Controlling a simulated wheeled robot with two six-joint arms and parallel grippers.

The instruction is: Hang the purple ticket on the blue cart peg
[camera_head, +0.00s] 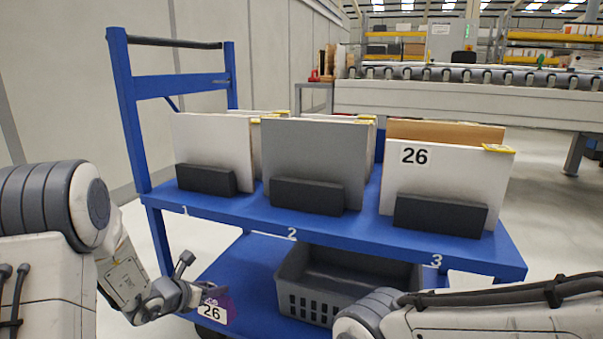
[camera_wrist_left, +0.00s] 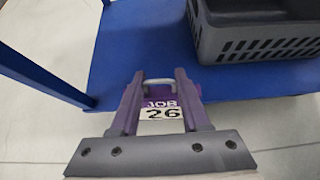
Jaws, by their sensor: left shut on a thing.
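The purple ticket (camera_head: 214,308) carries a white patch with "26" and is in my left gripper (camera_head: 194,293), low in front of the cart's lower shelf. In the left wrist view the ticket (camera_wrist_left: 160,108) reads "JOB 26" and sits between the two fingers of the left gripper (camera_wrist_left: 156,92), with a pale loop at its top. The blue cart (camera_head: 262,220) stands ahead with slots numbered 1, 2 and 3. I cannot make out a peg on it. My right arm comes in at the lower right, with its gripper out of view.
A white panel marked "26" (camera_head: 440,176) stands in slot 3, and a grey panel (camera_head: 314,150) in slot 2. A white panel (camera_head: 210,142) stands in slot 1. A grey basket (camera_head: 310,297) sits on the lower shelf. A roller conveyor (camera_head: 470,76) lies behind.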

